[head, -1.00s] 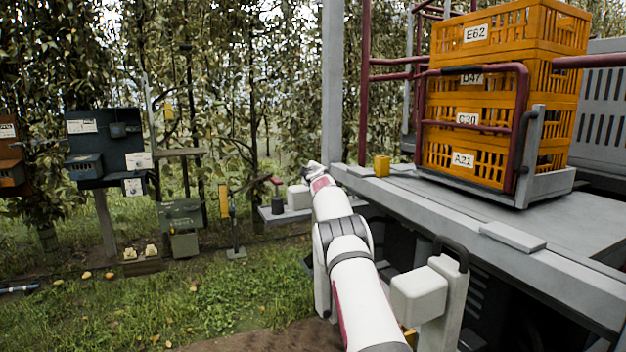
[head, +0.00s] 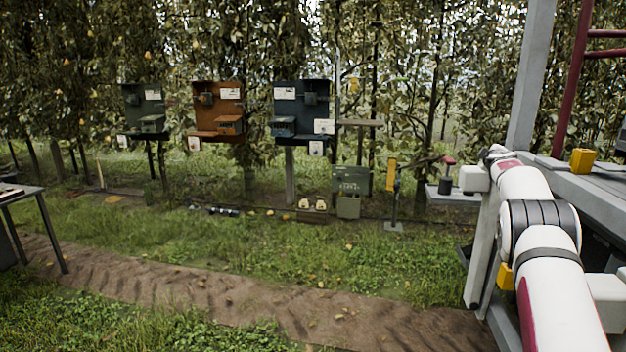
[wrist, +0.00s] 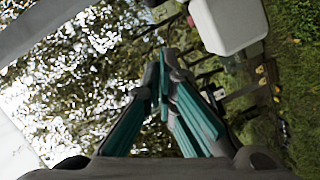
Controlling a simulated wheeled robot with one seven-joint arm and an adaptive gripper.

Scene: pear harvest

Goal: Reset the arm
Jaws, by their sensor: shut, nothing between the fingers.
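My gripper (wrist: 164,75) shows in the wrist view with its teal-lined fingers drawn together at the tips, with nothing between them. The wrist picture is tilted sideways, with leaves and bright sky behind the fingers. In the head view my white arm reaches up from the lower right; the gripper's fingers cannot be made out at its far end. The arm's far end is beside the grey platform (head: 600,193).
A blue station board (head: 301,98), an orange one (head: 219,104) and a grey-green one (head: 143,107) stand by the trees. A yellow block (head: 582,161) sits on the platform. A table (head: 22,192) is at the left edge. Open grass and a dirt track lie between.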

